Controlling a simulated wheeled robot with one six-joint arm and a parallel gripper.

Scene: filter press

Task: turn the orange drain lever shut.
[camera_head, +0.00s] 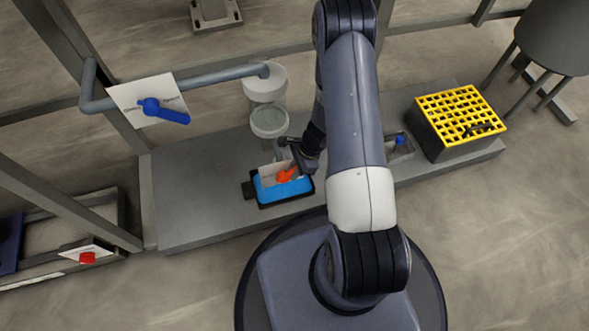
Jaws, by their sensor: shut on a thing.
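The orange drain lever (283,177) sits against a small pale plate (267,172), over a blue tray. My gripper (291,165) reaches down to the lever from above right and is shut on it. The fingers and wrist hide part of the lever, so its exact angle is hard to tell.
The blue tray (270,197) has a black rim. A glass vessel (268,123) stands behind it under a white cylinder (265,82). A blue lever (165,111) is at upper left, a red one (88,257) at lower left. A yellow-topped crate (455,122) stands right.

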